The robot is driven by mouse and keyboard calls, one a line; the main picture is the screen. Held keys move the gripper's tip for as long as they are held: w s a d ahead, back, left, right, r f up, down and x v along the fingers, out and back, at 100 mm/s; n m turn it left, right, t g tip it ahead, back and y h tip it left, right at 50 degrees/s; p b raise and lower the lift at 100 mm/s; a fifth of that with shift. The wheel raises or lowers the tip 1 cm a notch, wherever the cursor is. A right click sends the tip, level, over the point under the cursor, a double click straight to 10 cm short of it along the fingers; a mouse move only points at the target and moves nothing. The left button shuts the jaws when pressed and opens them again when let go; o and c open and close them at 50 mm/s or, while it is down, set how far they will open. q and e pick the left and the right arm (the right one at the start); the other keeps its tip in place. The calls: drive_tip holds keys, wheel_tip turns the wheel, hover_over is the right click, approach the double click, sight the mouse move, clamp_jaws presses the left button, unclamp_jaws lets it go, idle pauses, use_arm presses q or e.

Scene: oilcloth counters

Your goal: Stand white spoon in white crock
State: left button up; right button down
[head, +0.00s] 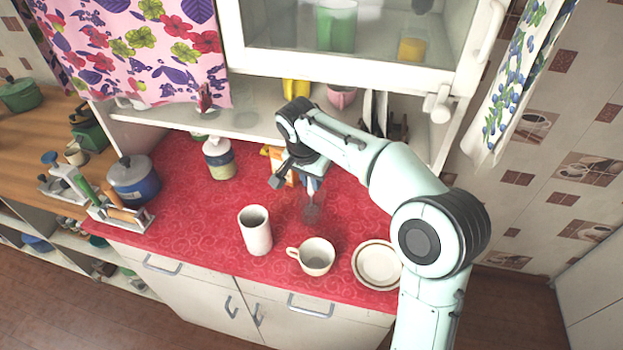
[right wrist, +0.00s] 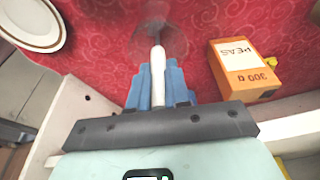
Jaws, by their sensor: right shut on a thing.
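The white crock (head: 257,238) is a tall cylinder standing upright on the red oilcloth, left of a white cup. My right gripper (head: 311,178) is over the counter, behind and to the right of the crock. In the right wrist view its blue fingers (right wrist: 159,88) are shut on the white handle of the spoon (right wrist: 158,68). The far end of the spoon reaches a clear, round, glass-like thing (right wrist: 172,40); I cannot tell whether it is inside it. That clear thing also shows below the gripper in the head view (head: 312,212). My left gripper is not in view.
The white cup (head: 318,258) and a plate (head: 377,272) stand near the front edge. An orange peas box (right wrist: 252,74) is beside the gripper. A lidded jar (head: 219,160) and blue pot (head: 135,182) stand left. A shelf and cabinet hang behind.

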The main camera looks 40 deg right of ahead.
drive_tip(key=shift+w, duration=0.1)
drive_tip(key=shift+f, duration=0.2)
drive_tip(key=c, duration=1.1)
unclamp_jaws()
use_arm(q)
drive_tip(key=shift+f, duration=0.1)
use_arm(e)
drive_tip(key=shift+r, duration=0.1)
drive_tip(key=shift+r, duration=0.25)
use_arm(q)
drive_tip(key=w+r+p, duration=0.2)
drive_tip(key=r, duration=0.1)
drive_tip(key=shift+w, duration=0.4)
use_arm(e)
drive_tip(key=v, duration=1.1)
drive_tip(key=shift+a+r, duration=0.1)
drive_tip(key=shift+r, duration=0.25)
